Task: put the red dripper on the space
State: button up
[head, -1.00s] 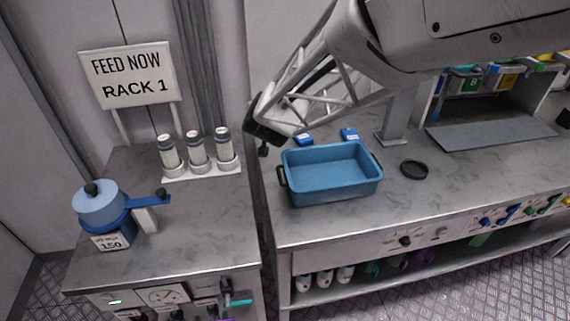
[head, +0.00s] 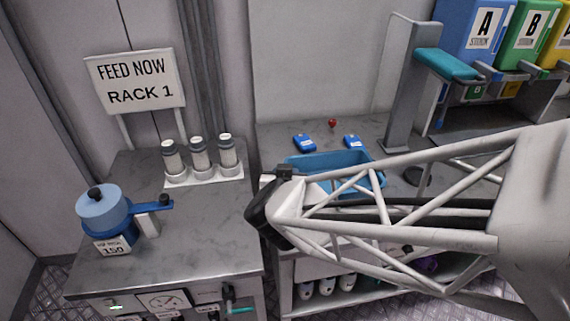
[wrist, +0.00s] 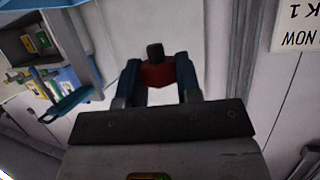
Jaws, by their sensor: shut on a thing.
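In the wrist view my gripper (wrist: 160,90) is shut on a small red piece with a dark knob on top, which looks like the red dripper (wrist: 157,73). The two blue-grey fingers stand on either side of it. In the head view the dark end of my gripper (head: 270,208) is in the air in front of the blue tub, above the bench front. The held piece cannot be made out clearly there. I cannot tell which spot is the space.
A blue tub (head: 318,162) is partly hidden behind my arm. Two blue blocks and a small red object (head: 332,123) lie behind it. Dispensers A (head: 484,28) and B (head: 530,38) stand at the back right. A blue pot (head: 103,207) and grey-topped cylinders (head: 199,153) stand left.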

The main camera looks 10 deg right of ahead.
jog(key=s+d+f+m+h, duration=0.1)
jog(key=s+d+f, duration=0.2)
jog(key=s+f, duration=0.2)
jog(key=s+d+f+m+g+h, duration=0.1)
jog(key=s+d+f, duration=0.2)
jog(key=s, duration=0.9)
jog(key=shift+s+d+f, duration=0.15)
jog(key=shift+s+f, duration=0.15)
jog(key=shift+f, duration=1.3)
jog(key=shift+w+h, duration=0.3)
jog(key=shift+w, duration=0.15)
jog(key=shift+w+a+f, duration=0.1)
jog(key=shift+w+f, duration=0.15)
jog(key=shift+w, duration=2.05)
jog(key=shift+w+a+f, duration=0.15)
jog(key=shift+w+f, duration=0.05)
jog(key=shift+w, duration=2.1)
jog(key=shift+w+a+f, duration=0.1)
jog(key=shift+w+f, duration=0.15)
jog(key=shift+w, duration=2.05)
jog(key=shift+w, duration=0.65)
jog(key=shift+f, duration=1.6)
jog(key=shift+f, duration=0.25)
jog(key=o, duration=0.9)
